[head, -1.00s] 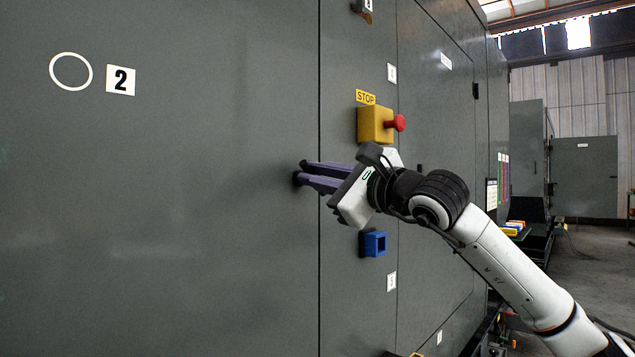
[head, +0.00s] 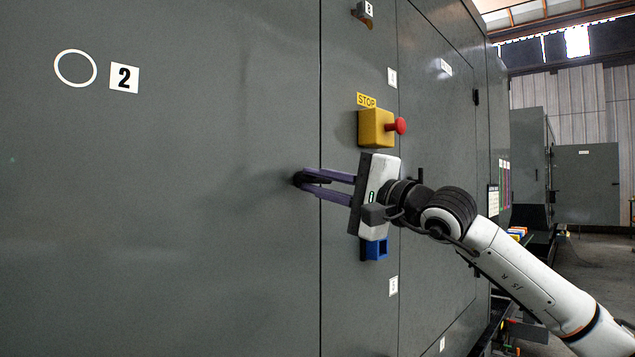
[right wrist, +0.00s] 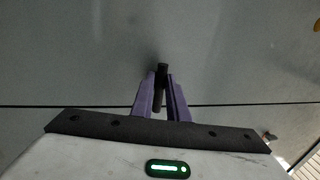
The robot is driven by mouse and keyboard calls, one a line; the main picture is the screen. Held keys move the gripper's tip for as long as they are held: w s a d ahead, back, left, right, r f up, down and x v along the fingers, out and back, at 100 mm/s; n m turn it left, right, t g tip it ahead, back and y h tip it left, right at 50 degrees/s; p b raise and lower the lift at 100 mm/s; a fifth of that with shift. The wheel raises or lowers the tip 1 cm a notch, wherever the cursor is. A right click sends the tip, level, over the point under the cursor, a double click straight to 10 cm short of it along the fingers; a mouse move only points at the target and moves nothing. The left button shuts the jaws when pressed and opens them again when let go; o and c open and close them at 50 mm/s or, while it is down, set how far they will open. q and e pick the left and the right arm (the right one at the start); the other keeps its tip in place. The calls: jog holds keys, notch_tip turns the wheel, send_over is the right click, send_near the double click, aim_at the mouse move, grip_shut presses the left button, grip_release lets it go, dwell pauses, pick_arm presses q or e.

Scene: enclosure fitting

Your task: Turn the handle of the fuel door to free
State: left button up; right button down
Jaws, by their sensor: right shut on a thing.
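The large grey door panel (head: 180,230) fills the left of the head view and bears a "2" label and a white ring. A small dark handle (head: 318,180) sits at its right edge, near the vertical seam. My right gripper (head: 304,182) reaches in from the right, its purple fingers shut on the handle, one above and one below it. In the right wrist view the black handle (right wrist: 162,78) stands between the two fingers (right wrist: 160,88). The panel looks flush with the one beside it. My left gripper is not in view.
A yellow stop box (head: 375,128) with a red button (head: 400,126) is just above my right gripper. A blue square socket (head: 375,249) is just below it. A small latch (head: 362,14) is higher up. Open floor (head: 590,265) lies at the far right.

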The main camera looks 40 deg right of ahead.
jog(key=shift+r+n, duration=0.15)
jog(key=shift+n, duration=0.15)
jog(key=c, duration=1.7)
grip_release()
jog(key=shift+c, duration=0.2)
